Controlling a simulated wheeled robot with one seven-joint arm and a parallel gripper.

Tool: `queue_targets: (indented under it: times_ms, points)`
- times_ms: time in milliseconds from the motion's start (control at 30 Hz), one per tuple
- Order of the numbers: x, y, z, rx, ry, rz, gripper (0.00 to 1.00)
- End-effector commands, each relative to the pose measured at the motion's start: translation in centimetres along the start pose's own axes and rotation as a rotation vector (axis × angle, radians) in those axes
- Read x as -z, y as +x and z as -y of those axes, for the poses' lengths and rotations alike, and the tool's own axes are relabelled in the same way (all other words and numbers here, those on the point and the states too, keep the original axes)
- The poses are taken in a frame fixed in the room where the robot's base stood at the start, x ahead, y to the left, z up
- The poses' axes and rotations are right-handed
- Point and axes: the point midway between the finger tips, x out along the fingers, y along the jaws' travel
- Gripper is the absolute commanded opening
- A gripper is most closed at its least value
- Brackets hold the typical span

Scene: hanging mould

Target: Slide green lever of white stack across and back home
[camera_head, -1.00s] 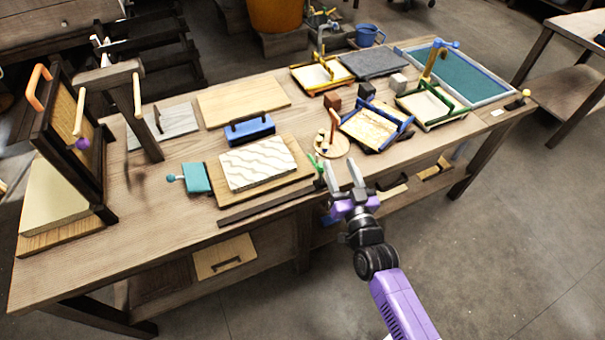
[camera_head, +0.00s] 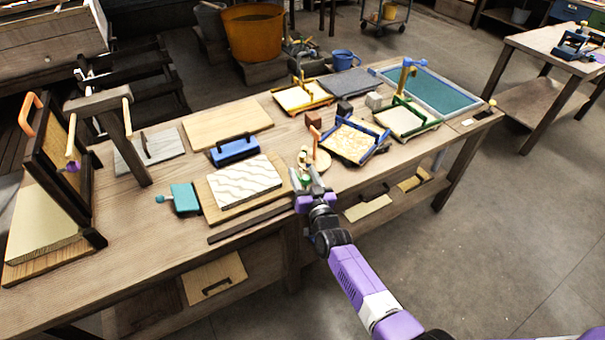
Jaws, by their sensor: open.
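The white stack (camera_head: 243,181), a pale slab with wavy lines, lies on a wooden board near the middle of the bench. A dark rail (camera_head: 240,228) runs along the board's front edge. The green lever (camera_head: 305,181) shows only as a small green patch at the rail's right end, mostly hidden by my gripper. My gripper (camera_head: 309,177) is open, with one finger on each side of the green patch in the picture. I cannot tell whether the fingers touch it or stand in front of it.
A round wooden disc (camera_head: 314,181) with small pegs is just behind my gripper. A dark upright frame (camera_head: 62,160) stands at the left.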

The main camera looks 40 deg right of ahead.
Motion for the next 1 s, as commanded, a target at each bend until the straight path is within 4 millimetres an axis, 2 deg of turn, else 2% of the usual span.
queue_targets:
  times_ms: [367, 633, 1000]
  points:
    - [0.02, 0.61, -0.02, 0.000, -0.001, 0.000, 0.50]
    - [0.02, 0.59, -0.01, 0.000, -0.001, 0.000, 0.00]
    - [0.01, 0.58, -0.02, 0.000, -0.001, 0.000, 0.00]
